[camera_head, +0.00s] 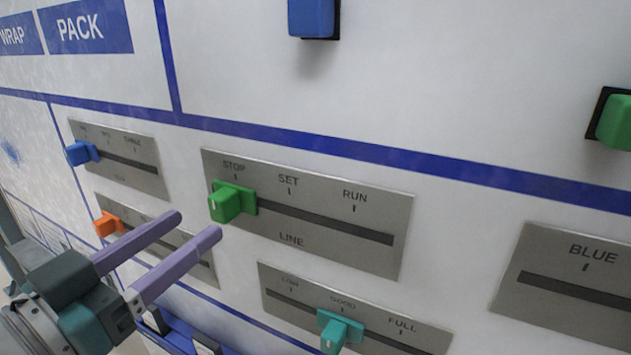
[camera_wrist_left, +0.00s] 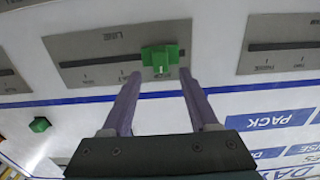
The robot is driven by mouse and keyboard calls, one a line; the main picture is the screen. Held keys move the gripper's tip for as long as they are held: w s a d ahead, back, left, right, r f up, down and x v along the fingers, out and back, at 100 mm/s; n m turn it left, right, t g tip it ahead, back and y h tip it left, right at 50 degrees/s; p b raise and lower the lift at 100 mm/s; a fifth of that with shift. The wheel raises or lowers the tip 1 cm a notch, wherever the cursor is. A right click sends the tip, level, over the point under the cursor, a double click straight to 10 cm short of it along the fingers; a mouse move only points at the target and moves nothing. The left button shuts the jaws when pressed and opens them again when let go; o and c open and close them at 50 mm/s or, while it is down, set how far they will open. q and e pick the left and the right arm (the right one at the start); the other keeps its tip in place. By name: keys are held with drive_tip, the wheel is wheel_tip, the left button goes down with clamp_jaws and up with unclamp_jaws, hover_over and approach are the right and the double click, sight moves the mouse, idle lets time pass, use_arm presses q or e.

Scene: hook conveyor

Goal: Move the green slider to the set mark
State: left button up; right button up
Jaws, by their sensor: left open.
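The green slider (camera_head: 228,203) sits at the left end of its slot on the LINE plate (camera_head: 330,256), under the STOP mark. The SET mark (camera_head: 289,190) is near the middle of the slot, and RUN is to its right. My left gripper (camera_head: 198,224) is open and empty, with its two lilac fingers pointing at the slider from the lower left. In the left wrist view the green slider (camera_wrist_left: 159,58) shows just beyond the gap between the open fingertips (camera_wrist_left: 160,74). I cannot tell that either finger touches it. My right gripper is not in view.
Other sliders sit close by: a blue one (camera_head: 82,152), an orange one (camera_head: 108,224) and a teal one (camera_head: 338,330) below the LINE plate. A plate marked BLUE (camera_head: 570,250) is at right. A blue button (camera_head: 312,18) and green button (camera_head: 615,122) stick out above.

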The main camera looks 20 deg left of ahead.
sight(215, 209)
use_arm(q)
drive_tip(key=shift+w+d+p, duration=0.15)
drive_tip(key=shift+w+p, duration=0.25)
drive_tip(key=shift+w, duration=2.2)
clamp_jaws()
